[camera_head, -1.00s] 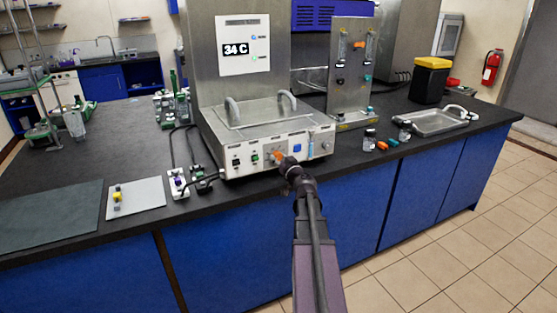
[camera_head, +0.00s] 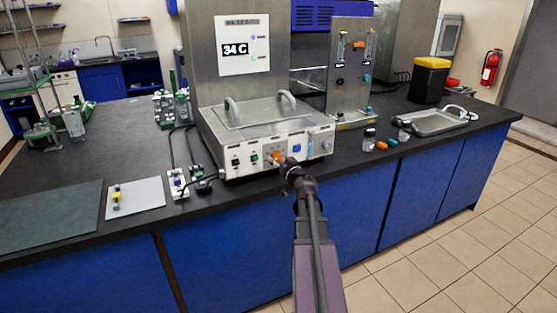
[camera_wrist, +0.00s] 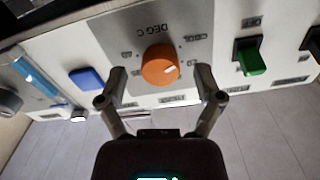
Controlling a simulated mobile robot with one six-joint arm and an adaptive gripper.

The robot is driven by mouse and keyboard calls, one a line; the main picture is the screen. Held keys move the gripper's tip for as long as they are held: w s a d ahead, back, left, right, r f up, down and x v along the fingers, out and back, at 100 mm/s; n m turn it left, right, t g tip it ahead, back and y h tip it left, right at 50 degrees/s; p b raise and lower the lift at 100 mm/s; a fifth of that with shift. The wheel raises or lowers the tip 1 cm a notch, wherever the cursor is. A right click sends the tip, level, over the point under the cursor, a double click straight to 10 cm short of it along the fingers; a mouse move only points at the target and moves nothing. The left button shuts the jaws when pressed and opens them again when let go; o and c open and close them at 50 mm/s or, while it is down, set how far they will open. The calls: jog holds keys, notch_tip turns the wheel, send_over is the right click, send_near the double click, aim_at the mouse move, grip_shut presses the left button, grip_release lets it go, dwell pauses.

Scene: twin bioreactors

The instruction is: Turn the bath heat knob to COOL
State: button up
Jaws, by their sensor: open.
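The bath heat knob is a round orange knob (camera_wrist: 160,65) with a white pointer mark, on a grey panel marked DEG C in the wrist view. My gripper (camera_wrist: 160,80) is open, with one finger on each side of the knob. A small gap shows between the knob and each finger. In the head view my gripper (camera_head: 288,163) is at the panel front. The bath display (camera_head: 235,50) reads 34 C.
A green switch (camera_wrist: 250,60) and a blue button (camera_wrist: 86,78) flank the knob on the panel. Small bottles (camera_head: 369,139) and a metal tray (camera_head: 438,121) stand to the right on the black bench.

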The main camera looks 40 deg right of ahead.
jog(key=v, duration=1.1)
jog(key=shift+s, duration=0.25)
jog(key=shift+a, duration=0.1)
jog(key=w+a+f+n+g+y, duration=0.2)
jog(key=a+f+y, duration=0.1)
jog(key=a, duration=0.5)
jog(key=w+a+f+n+g+y, duration=0.2)
jog(key=a+f+y, duration=0.1)
jog(key=a, duration=0.5)
jog(key=w+a+f+n+g+y, duration=0.1)
jog(key=w+a+f+g+y, duration=0.15)
jog(key=a, duration=0.55)
jog(key=s+a+f+g+h, duration=0.2)
jog(key=s+a+f+g, duration=0.3)
jog(key=a, duration=0.3)
jog(key=s+a+f+g+h, duration=0.2)
jog(key=s+a+f+g, duration=0.35)
jog(key=a, duration=0.35)
notch_tip(320, 180, up, 15)
jog(key=p, duration=1.4)
jog(key=shift+d+g+p, duration=0.2)
jog(key=shift+g+p, duration=0.1)
jog(key=shift+p, duration=0.05)
jog(key=shift+h, duration=0.25)
